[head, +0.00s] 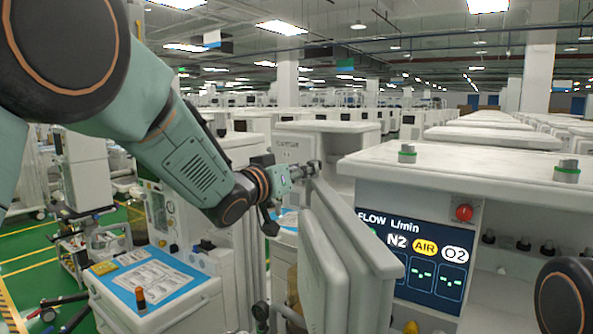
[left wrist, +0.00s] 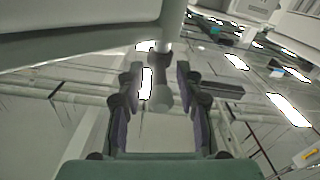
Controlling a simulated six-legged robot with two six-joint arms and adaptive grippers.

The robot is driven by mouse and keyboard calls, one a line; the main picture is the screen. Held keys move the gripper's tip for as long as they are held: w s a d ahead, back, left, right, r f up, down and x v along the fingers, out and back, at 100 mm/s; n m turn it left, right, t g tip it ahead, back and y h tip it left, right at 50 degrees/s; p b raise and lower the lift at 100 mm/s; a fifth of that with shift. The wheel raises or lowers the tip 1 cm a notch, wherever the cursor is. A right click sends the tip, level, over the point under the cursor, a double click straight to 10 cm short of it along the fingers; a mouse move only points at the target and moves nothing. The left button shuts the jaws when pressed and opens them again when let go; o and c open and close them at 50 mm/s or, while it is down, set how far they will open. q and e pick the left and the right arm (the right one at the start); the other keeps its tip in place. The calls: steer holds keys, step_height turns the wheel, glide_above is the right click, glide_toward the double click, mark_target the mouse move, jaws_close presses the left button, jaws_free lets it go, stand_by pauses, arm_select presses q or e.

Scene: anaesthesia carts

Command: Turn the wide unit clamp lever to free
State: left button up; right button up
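My left arm comes in from the left in the head view. Its gripper (head: 308,170) is small there, at the top edge of upright white panels. In the left wrist view the two fingers of my left gripper (left wrist: 158,84) stand apart. A pale grey bar with a rounded end, apparently the clamp lever (left wrist: 161,97), hangs down between them, with a visible gap on both sides. Its base and any free marking cannot be made out. My right gripper is out of view; only a dark part of my right arm shows at the lower right.
A white unit (head: 490,165) with a flow display (head: 415,258) and a red knob (head: 464,212) stands at the right. Upright white panels (head: 345,250) stand just below my left gripper. A cart with a blue top (head: 112,277) is at lower left. Many units fill the background.

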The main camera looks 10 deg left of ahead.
arm_select(q)
steer(key=shift+s+a, duration=0.2)
steer(key=shift+s, duration=0.15)
steer(key=v, duration=1.1)
steer(key=shift+s, duration=0.35)
steer(key=shift+w+r, duration=0.1)
